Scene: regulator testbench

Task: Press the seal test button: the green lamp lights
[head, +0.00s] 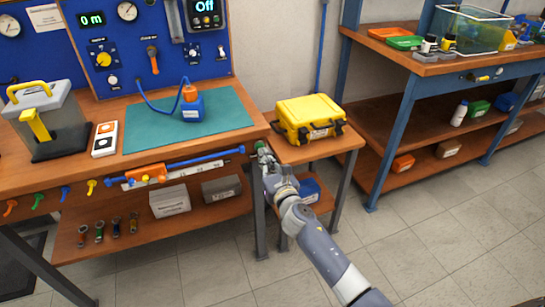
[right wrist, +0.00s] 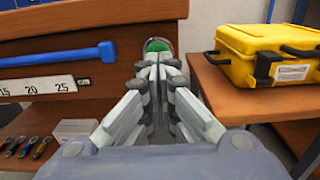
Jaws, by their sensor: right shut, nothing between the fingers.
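A round green piece in a dark ring (right wrist: 157,46) sits on the bench's front edge at its right end. It also shows in the head view (head: 260,145), just beyond my right gripper. I cannot tell whether it is the seal test button or the lamp, or whether it is lit. My right gripper (head: 262,154) is shut and empty; its fingertips (right wrist: 158,62) point at the green piece and hide its lower part. I cannot tell whether they touch it. My left gripper is not in view.
A yellow case (head: 310,117) stands on a small side table (head: 335,148), close to the right of my right gripper. A blue bar (head: 198,160) runs along the bench front. A blue device (head: 192,108) stands on the green mat (head: 226,109). The floor is clear at right.

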